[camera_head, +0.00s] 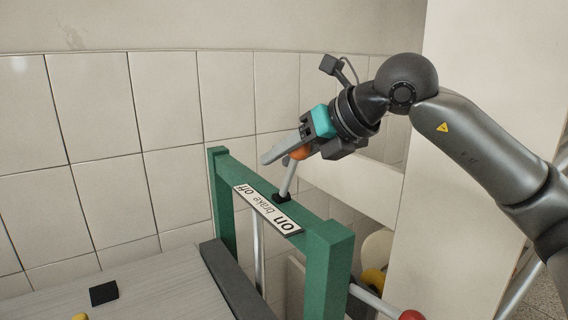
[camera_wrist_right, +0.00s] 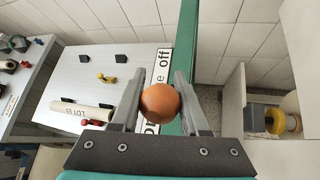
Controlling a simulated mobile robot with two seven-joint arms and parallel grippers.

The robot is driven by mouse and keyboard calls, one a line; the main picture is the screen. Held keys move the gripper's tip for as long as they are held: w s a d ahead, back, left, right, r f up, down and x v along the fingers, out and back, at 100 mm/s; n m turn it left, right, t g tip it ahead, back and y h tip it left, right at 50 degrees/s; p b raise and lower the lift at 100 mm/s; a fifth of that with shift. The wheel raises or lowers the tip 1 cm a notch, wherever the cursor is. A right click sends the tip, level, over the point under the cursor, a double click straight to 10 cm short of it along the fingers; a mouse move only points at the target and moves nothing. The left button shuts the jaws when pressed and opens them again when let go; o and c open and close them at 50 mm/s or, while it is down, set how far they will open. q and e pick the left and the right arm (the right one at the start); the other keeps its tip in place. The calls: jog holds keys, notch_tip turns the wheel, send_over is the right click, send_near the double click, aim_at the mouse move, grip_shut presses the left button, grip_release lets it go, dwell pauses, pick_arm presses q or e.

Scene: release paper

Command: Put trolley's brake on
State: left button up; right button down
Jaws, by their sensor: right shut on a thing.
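The trolley's green frame (camera_head: 222,205) carries a white plate (camera_head: 262,208) that reads "on", "brake" and "off". In the head view "on" is at the near right end and "off" at the far left end. The brake lever (camera_head: 289,180) is a metal rod rising from a black slot piece on the green top bar, near the "on" end, and it tilts slightly right. Its orange knob (camera_head: 301,152) is at the top. My right gripper (camera_head: 281,148) is shut on the knob; in the right wrist view the knob (camera_wrist_right: 160,102) sits between both fingers. My left gripper is not in view.
The trolley's grey deck (camera_head: 150,283) lies at lower left, with a black block (camera_head: 104,293) on it. The wrist view shows a white roll (camera_wrist_right: 82,110) there. A tiled wall stands behind, and a pale wall panel (camera_head: 470,60) is on the right. A red ball (camera_head: 411,315) is at the bottom.

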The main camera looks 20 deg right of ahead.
dwell(0.3)
jog(key=shift+c, duration=2.1)
grip_release()
jog(key=shift+s, duration=0.1)
jog(key=v, duration=1.5)
jog(key=shift+s, duration=0.1)
